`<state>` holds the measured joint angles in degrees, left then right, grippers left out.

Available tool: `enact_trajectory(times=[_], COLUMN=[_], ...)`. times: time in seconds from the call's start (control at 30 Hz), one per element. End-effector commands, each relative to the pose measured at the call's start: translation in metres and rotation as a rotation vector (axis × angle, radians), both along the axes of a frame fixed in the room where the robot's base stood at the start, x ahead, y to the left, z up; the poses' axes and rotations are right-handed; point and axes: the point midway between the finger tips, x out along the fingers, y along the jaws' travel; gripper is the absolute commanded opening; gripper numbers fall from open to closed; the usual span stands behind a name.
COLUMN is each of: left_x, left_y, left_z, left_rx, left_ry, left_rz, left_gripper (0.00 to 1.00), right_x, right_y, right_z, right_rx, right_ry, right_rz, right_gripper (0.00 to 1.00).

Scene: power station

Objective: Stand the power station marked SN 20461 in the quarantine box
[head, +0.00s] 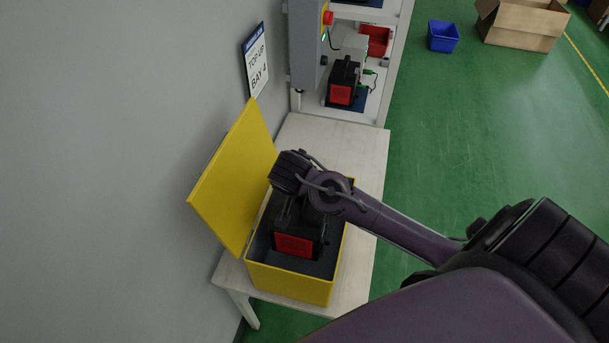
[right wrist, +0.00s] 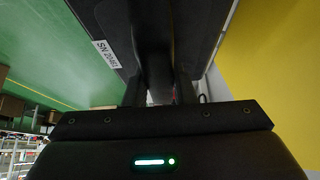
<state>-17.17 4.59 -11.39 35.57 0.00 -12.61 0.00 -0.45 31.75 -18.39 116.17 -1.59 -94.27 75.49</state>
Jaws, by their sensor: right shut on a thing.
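The power station (head: 294,245), black with a red face, is upright inside the yellow quarantine box (head: 288,284). Its label reads SN 20461 (right wrist: 107,55) in the right wrist view. The box stands on a white table with its yellow lid (head: 236,180) swung open toward the wall. My right gripper (head: 298,208) is over the box and shut on the station's handle (right wrist: 158,75). The wrist partly hides the station's top. I cannot tell whether the station's underside touches the box floor. My left gripper is not in view.
The white table (head: 345,150) has bare room behind the box. Beyond it, a white rack (head: 372,108) holds another black and red power station (head: 341,88) with a green cable. A sign reading TOP UP BAY 4 (head: 257,65) is by the wall. A blue bin (head: 443,37) and cardboard box (head: 520,28) stand on the floor.

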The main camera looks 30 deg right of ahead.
Motion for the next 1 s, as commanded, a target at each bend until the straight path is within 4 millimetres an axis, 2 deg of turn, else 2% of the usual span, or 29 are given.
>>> enact_trajectory(times=[1.0], left_x=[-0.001], left_y=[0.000], left_z=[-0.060], left_rx=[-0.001], left_ry=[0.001], left_rz=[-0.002], left_gripper=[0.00], right_x=[0.003], right_y=[0.000], right_z=[-0.088], right_rx=[0.001], right_ry=[-0.012], right_rz=[-0.001], right_gripper=[0.00])
